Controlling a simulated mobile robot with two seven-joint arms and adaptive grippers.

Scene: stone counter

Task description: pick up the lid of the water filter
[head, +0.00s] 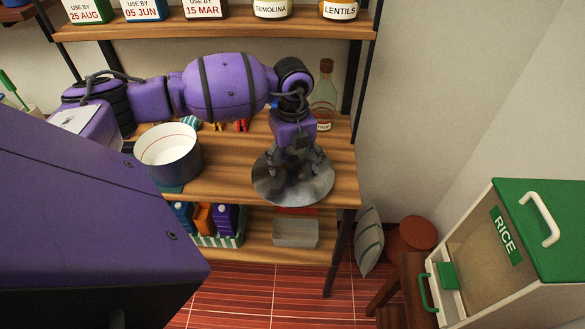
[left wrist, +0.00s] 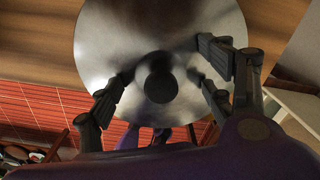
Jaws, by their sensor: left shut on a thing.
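The lid (head: 308,190) is a round, shiny grey metal disc at the right end of the middle wooden shelf, with its near rim over the shelf's front edge. It also shows in the left wrist view (left wrist: 112,45), with a dark round knob (left wrist: 160,86) at its centre. My left gripper (head: 301,163) points down onto the lid and is shut on it, its dark fingers on either side of the knob. The exact contact points are hard to make out. I cannot tell whether the lid touches the shelf. No water filter body is clearly visible. My right gripper is out of view.
Labelled containers (head: 272,8) line the shelf above. A grey box (head: 295,233) sits below. A green-lidded rice bin (head: 520,245) is at right.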

